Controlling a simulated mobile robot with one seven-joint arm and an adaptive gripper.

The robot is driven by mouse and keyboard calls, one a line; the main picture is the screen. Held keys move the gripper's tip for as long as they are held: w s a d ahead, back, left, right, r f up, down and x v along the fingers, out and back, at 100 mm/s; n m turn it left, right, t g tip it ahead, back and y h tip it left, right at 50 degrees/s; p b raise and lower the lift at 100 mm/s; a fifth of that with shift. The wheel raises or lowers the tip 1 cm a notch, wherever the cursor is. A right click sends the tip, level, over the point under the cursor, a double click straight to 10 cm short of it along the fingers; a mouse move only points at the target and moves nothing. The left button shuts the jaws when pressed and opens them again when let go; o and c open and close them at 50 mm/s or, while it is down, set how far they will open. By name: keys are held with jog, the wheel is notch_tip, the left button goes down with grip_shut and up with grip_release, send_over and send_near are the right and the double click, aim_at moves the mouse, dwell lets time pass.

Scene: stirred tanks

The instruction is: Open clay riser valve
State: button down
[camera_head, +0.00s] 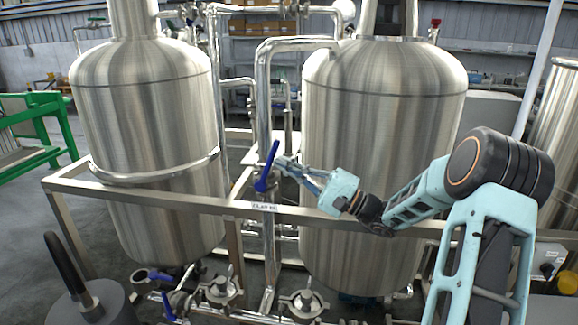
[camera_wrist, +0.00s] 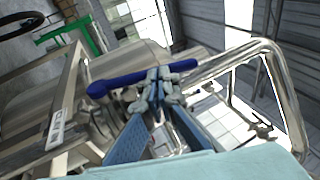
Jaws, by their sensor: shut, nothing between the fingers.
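The clay riser valve has a blue lever handle (camera_head: 267,167), which stands steeply tilted in front of a vertical steel pipe (camera_head: 263,105) between the two tanks. A label (camera_head: 264,206), apparently starting with "CLAY", is on the frame rail just below it. In the wrist view the blue handle (camera_wrist: 125,83) runs across the picture just beyond my fingertips. My gripper (camera_head: 281,162) is shut and empty, right beside the handle on its right side. It also shows in the wrist view (camera_wrist: 159,76). I cannot tell whether the fingertips touch the handle. The valve body is mostly hidden.
Two large steel tanks stand at left (camera_head: 145,110) and right (camera_head: 375,130) of the pipe. A steel frame rail (camera_head: 150,195) runs across below the handle. Lower valves with blue handles (camera_head: 167,306) and clamps sit near the floor. A green frame (camera_head: 45,125) is at far left.

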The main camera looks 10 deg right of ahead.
jog(key=shift+w+a+r+n+g+h+p, duration=0.2)
jog(key=shift+a+r+g+h+p, duration=0.15)
jog(key=shift+a+g+h, duration=0.2)
jog(key=shift+w+a+r+n+g+h+p, duration=0.25)
jog(key=shift+a+r+g+h, duration=0.25)
jog(key=shift+h, duration=0.15)
jog(key=shift+s+d+f, duration=0.1)
jog(key=shift+d+f, duration=0.05)
